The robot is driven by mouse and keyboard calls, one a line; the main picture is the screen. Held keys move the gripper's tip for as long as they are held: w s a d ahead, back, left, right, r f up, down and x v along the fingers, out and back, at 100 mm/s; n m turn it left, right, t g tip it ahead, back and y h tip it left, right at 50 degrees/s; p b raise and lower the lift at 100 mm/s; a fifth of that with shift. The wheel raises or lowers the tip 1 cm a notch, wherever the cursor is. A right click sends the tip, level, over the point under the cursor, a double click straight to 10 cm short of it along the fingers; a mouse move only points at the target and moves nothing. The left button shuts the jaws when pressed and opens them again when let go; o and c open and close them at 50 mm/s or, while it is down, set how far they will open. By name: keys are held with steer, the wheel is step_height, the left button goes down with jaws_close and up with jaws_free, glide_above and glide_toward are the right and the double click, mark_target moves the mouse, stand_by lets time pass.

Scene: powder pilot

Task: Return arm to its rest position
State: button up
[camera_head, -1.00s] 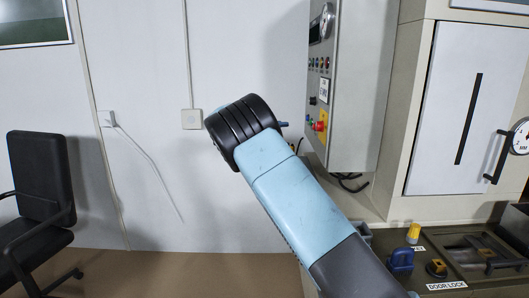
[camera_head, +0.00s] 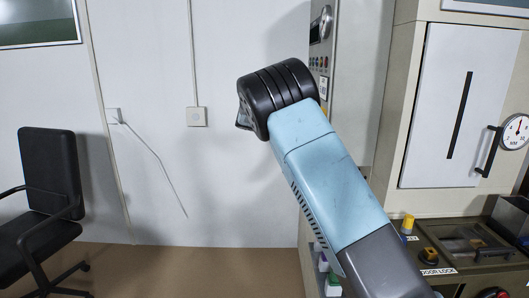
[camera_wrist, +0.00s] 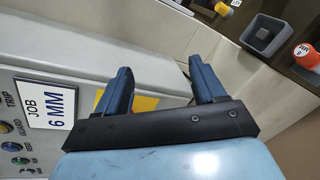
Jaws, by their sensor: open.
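My arm, light blue with a black ribbed joint, rises across the middle of the head view; its far end and gripper are hidden there. In the wrist view my gripper (camera_wrist: 160,85) shows two blue fingers spread apart with nothing between them. A grey control box (camera_wrist: 60,55) lies beyond the fingers in that view, with a "JOB 6 MM" label (camera_wrist: 47,107) and several coloured buttons at the left. A yellow patch (camera_wrist: 143,102) shows behind the fingers.
The control box (camera_head: 347,60) is partly behind my arm in the head view. A white cabinet door (camera_head: 440,105) with a dial gauge (camera_head: 516,131) stands at right, above a dark panel (camera_head: 470,240) with knobs. A black chair (camera_head: 50,170) is at left.

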steer(key=s+d+r+m+y, duration=0.1)
steer(key=s+d+r+y, duration=0.1)
steer(key=s+d+y, duration=0.45)
steer(key=s+d+r+m+y, duration=0.1)
steer(key=s+d+y, duration=0.2)
steer(key=s+d, duration=0.65)
steer(key=s+a+f+m+t+y, duration=0.1)
steer(key=s+a+m+t+y, duration=0.1)
steer(key=s, duration=1.3)
steer(key=s+a+f+m+t+y, duration=0.2)
steer(key=s+a+t+y, duration=0.2)
steer(key=s, duration=1.1)
steer(key=shift+s+a+m, duration=0.2)
steer(key=shift+a+m, duration=0.1)
steer(key=shift+a, duration=0.05)
